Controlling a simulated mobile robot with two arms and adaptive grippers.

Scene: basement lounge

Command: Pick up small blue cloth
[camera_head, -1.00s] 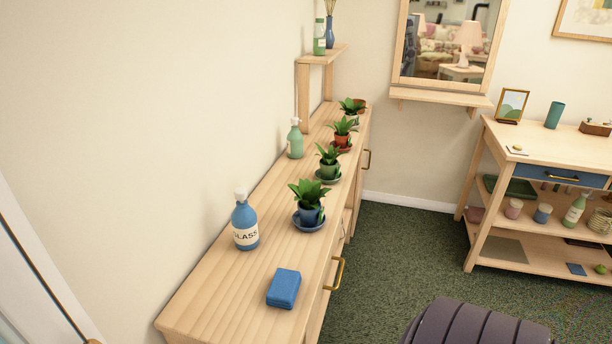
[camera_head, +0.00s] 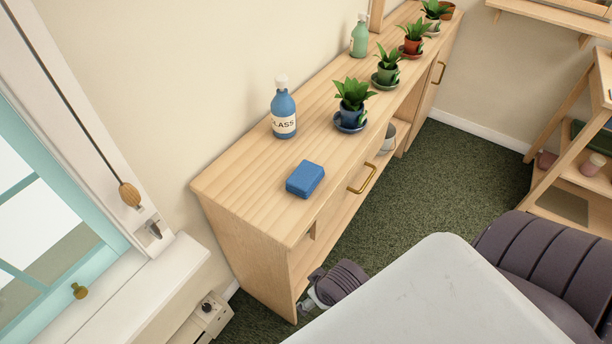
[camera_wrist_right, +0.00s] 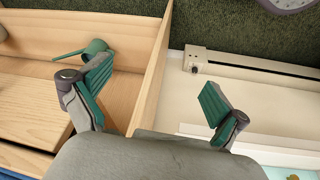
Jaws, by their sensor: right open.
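The small blue cloth (camera_head: 305,179) is a folded, thick rectangle lying flat near the front left end of the light wooden cabinet top (camera_head: 245,190). Nothing touches it in the head view. I cannot make out the cloth for certain in that view. My left gripper is not in view.
A blue bottle (camera_head: 284,108) labelled "GLASS" stands behind the cloth. A potted plant on a blue saucer (camera_head: 350,121) stands to its right, with more plants and a green bottle (camera_head: 360,37) farther along. A white window ledge (camera_head: 125,290) is at left.

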